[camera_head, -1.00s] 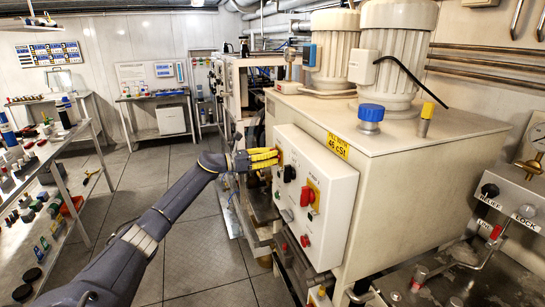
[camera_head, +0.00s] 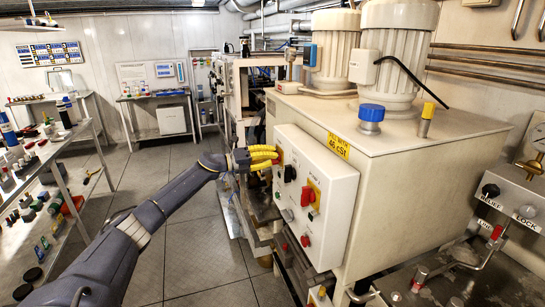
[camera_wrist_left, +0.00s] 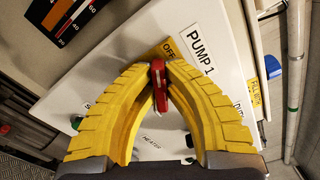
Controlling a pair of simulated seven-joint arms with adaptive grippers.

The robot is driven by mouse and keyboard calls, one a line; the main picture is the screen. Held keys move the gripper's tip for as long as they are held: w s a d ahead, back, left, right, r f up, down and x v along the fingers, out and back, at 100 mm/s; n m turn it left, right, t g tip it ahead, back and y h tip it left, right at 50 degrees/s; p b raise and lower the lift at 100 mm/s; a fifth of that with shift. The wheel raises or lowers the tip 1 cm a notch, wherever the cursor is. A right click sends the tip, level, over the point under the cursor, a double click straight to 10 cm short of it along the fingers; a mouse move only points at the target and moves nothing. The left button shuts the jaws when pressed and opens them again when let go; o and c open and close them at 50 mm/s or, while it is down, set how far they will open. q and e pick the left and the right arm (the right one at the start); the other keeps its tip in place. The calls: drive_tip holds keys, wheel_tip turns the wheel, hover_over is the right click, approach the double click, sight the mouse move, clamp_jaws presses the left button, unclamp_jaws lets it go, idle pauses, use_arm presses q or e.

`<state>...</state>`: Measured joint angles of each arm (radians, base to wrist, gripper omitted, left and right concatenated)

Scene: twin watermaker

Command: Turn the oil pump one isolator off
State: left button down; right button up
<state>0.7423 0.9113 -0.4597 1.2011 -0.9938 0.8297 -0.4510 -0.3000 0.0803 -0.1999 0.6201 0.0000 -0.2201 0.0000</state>
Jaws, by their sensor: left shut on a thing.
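My left gripper (camera_wrist_left: 160,66), with yellow ribbed fingers, is shut on this handle. In the head view my left gripper (camera_head: 273,156) is at the upper left of the white box (camera_head: 332,215) and hides most of the isolator. The handle's exact switch position is hard to tell. My right gripper is not in view.
A second red handle on a yellow plate (camera_head: 309,194) sits to the right on the same box. A black knob (camera_head: 290,173) and a red button (camera_head: 305,241) are near it. Behind stands the oil tank (camera_head: 420,150) with motors on top. The floor at left is open.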

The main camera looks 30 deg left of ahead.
use_arm(q)
drive_tip(key=n, duration=0.5)
drive_tip(key=shift+f, duration=0.2)
drive_tip(key=shift+n, duration=0.4)
drive_tip(key=c, duration=1.5)
unclamp_jaws()
drive_tip(key=shift+o, duration=0.2)
drive_tip(key=v, duration=1.2)
drive_tip(key=shift+w+a, duration=0.15)
